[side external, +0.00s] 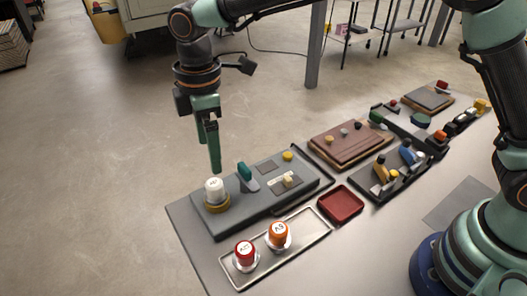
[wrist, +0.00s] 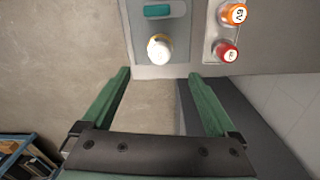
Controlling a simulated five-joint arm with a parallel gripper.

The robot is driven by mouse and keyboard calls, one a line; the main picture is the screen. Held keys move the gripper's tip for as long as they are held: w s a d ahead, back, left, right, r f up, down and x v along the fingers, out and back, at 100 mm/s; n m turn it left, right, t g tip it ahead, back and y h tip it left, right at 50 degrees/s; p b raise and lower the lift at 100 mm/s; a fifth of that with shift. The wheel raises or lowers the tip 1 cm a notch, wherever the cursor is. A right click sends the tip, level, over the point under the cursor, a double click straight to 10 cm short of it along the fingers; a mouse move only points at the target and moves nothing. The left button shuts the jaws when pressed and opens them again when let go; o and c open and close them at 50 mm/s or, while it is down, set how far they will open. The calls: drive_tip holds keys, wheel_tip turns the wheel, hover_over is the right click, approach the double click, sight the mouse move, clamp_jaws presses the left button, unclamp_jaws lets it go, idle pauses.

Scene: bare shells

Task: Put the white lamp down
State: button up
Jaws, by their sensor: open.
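The white lamp (side external: 214,189) stands upright in a yellow ring (side external: 217,206) at the left end of a dark grey panel (side external: 255,203). In the wrist view the white lamp (wrist: 159,46) shows from above, just beyond my fingertips and between their lines. My gripper (side external: 215,168) points down over the lamp, its tips a little above it. In the wrist view my gripper (wrist: 160,75) has its two green fingers wide apart with nothing between them. In the side view the fingers overlap. Whether the lamp is fully seated in the ring cannot be told.
A teal lever (side external: 245,173) stands right of the lamp. In front, a metal tray (side external: 262,265) holds a red lamp (side external: 244,252) and an orange lamp (side external: 278,234). A red dish (side external: 341,203) and other panels lie to the right. The floor left of the table is clear.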

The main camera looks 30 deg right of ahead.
drive_tip(key=s+d+r+m+t, duration=0.1)
drive_tip(key=d+r+m, duration=0.35)
drive_tip(key=d, duration=0.35)
drive_tip(key=s+d+r+m+t, duration=0.1)
drive_tip(key=d+r+m, duration=0.2)
drive_tip(key=d+r, duration=0.35)
drive_tip(key=s+d+f+m+t, duration=0.3)
drive_tip(key=s+d+m, duration=0.5)
drive_tip(key=d, duration=0.7)
drive_tip(key=shift+s+m, duration=0.35)
drive_tip(key=shift+s, duration=0.75)
drive_tip(key=shift+a, duration=0.1)
